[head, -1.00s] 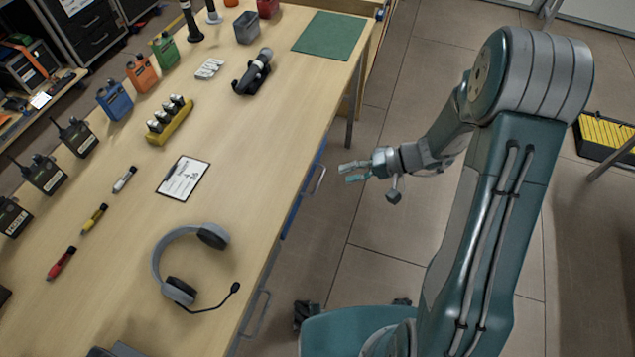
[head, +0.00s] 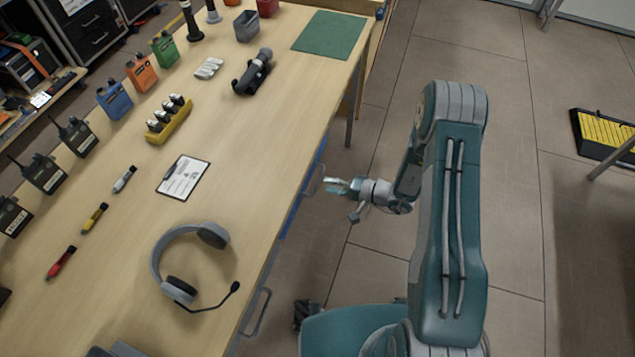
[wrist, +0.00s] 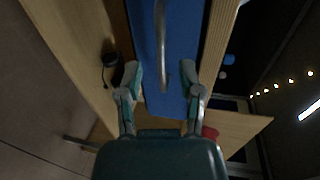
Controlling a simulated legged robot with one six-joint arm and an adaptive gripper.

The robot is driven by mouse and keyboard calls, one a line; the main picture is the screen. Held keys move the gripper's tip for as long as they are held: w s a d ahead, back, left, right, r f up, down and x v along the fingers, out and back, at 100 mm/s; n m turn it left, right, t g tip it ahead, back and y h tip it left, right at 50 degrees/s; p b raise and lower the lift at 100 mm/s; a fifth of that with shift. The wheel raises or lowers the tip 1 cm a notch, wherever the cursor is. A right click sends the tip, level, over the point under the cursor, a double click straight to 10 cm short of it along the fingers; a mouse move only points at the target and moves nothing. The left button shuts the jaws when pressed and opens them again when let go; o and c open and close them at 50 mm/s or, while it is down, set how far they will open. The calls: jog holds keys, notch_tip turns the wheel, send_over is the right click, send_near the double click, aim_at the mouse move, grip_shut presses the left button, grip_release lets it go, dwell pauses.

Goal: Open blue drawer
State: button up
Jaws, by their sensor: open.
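The blue drawer (wrist: 185,50) fills the upper middle of the wrist view, and its front appears closed in line with the wood on both sides. In the head view only a thin strip of its blue front (head: 291,216) shows under the table edge. Its metal bar handle (wrist: 160,45) runs lengthwise in the wrist view; in the head view the handle (head: 314,180) stands out from the table side. My gripper (head: 335,187) is open and empty beside the handle. In the wrist view the fingers (wrist: 162,78) are spread, with the handle's end between them. Contact is not clear.
The wooden table (head: 235,150) holds a headset (head: 213,234), a clipboard (head: 183,177) and several radios. A second handle (head: 258,312) lies nearer along the table side. A table leg (head: 350,120) stands beyond the drawer.

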aim_at(318, 182)
jog(key=shift+x, duration=2.15)
grip_shut()
